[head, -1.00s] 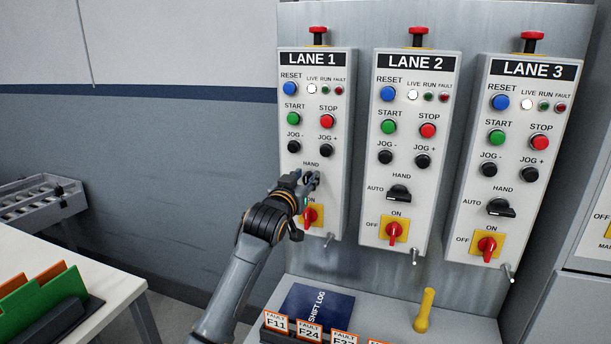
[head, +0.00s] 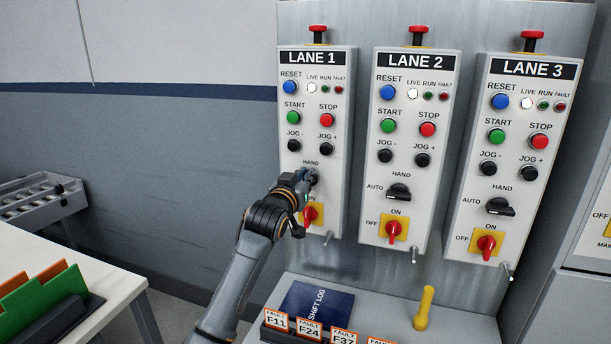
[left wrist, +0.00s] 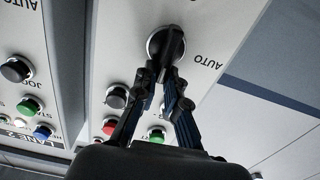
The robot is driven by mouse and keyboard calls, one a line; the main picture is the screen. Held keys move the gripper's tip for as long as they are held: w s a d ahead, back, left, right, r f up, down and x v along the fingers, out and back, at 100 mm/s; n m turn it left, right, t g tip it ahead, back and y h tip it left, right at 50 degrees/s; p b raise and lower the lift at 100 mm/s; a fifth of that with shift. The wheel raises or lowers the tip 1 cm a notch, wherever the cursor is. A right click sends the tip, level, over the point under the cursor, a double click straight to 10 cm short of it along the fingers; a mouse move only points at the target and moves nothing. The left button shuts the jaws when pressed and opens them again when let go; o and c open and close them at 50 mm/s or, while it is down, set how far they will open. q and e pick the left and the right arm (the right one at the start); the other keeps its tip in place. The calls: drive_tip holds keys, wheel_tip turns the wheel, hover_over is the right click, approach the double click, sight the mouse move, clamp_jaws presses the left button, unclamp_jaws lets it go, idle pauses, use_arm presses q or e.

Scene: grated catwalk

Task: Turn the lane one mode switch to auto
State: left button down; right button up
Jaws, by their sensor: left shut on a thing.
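The lane one mode switch is a black knob on the LANE 1 panel (head: 345,120), below the HAND label. In the head view my left gripper (head: 311,178) covers most of it and the AUTO label beside it. The left wrist view, which sees the panel upside down, shows the black switch (left wrist: 170,38) in its round metal collar, with AUTO printed to its right. The fingertips of my left gripper (left wrist: 167,72) are shut on the switch handle. The handle looks roughly upright there; its exact position is partly hidden by the fingers. My right gripper is not in view.
Just below my gripper is the lane one red switch (head: 310,216) on a yellow plate. Black jog buttons (head: 326,149) sit above. The LANE 2 panel (head: 408,150) stands close on the right. A shelf below holds a blue shift log (head: 318,303) and a yellow handle (head: 424,310).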

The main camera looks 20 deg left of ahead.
use_arm(q)
drive_tip(key=f+n+p, duration=0.1)
drive_tip(key=n+p, duration=0.2)
drive_tip(key=n, duration=0.2)
drive_tip(key=a+n+p, duration=0.1)
drive_tip(key=n+p, duration=0.2)
drive_tip(key=n, duration=0.3)
drive_tip(key=a+f+n+p, duration=0.1)
drive_tip(key=n+p, duration=0.2)
drive_tip(key=n, duration=0.3)
drive_tip(key=shift+a+f, duration=0.2)
drive_tip(key=shift+f, duration=0.1)
drive_tip(key=shift+n+p, duration=0.3)
drive_tip(key=shift+n, duration=0.1)
